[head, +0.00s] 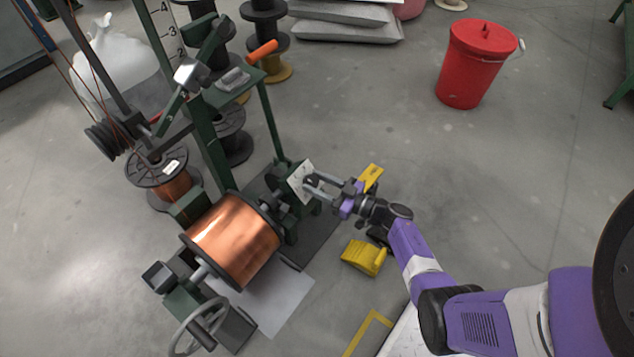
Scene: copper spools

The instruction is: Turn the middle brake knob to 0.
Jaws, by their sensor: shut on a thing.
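The brake knob (311,184) is a small dark knob on a white dial plate (299,183). The plate is fixed to the green winding machine, just right of the big copper spool (235,240). My gripper (314,185) reaches in from the right and is shut on the knob, its fingers at either side. The fingers partly cover the knob and plate. The marks on the dial are too small to read, so I cannot tell the knob's setting.
A handwheel (199,328) stands at the lower left. Smaller spools and a green post with a number scale (167,30) are at the upper left. A red lidded bucket (476,65) stands upper right, with clear floor around it.

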